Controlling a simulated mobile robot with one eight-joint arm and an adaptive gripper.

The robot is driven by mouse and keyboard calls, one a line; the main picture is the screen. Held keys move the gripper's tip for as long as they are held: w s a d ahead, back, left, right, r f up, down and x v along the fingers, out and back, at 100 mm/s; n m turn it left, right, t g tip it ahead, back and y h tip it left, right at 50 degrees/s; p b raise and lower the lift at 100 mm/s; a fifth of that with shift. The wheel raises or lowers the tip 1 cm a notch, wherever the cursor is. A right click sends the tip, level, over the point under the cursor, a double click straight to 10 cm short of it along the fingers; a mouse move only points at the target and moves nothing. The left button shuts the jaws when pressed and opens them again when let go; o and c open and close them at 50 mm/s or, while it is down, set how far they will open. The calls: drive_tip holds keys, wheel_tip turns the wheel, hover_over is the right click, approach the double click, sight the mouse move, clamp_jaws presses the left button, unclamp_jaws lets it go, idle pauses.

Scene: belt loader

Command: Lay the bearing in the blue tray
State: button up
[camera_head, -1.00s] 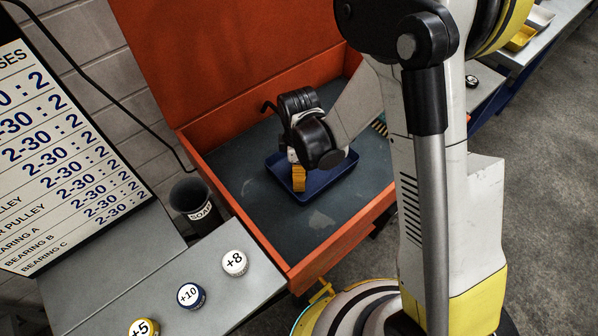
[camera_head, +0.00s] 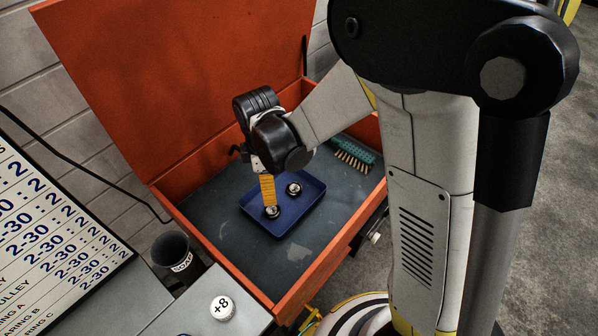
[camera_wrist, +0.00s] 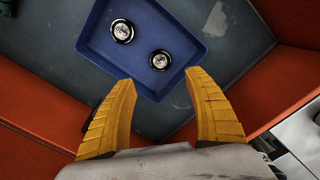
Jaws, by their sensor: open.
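The blue tray (camera_head: 288,224) lies on the dark floor of the open orange box. Two small round metal bearings lie in it. In the wrist view the tray (camera_wrist: 187,32) holds both, one bearing (camera_wrist: 160,60) just beyond my fingertips (camera_wrist: 162,77) and the other bearing (camera_wrist: 122,31) farther up left. My yellow fingers are spread apart with nothing between them. Which bearing the task means cannot be told.
The orange box (camera_head: 328,242) has low walls around the tray and a raised lid (camera_head: 180,80) behind. A green brush (camera_head: 352,153) lies at its right back. A black soap cup (camera_head: 172,250) and a +8 tin (camera_head: 222,307) stand outside at the left.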

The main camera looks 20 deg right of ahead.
drive_tip(key=s+d+r+m+t, duration=0.3)
drive_tip(key=s+d+r+m, duration=0.2)
drive_tip(key=d+r+m, duration=0.2)
drive_tip(key=s+d+r+m+t, duration=0.4)
drive_tip(key=s+d+r+m, duration=0.1)
drive_tip(key=r+m, duration=0.4)
wheel_tip(320, 180, up, 2)
drive_tip(key=shift+s+d+r+m, duration=0.15)
drive_tip(key=shift+s+d+m, duration=0.15)
drive_tip(key=shift+d, duration=0.55)
drive_tip(key=shift+r, duration=0.1)
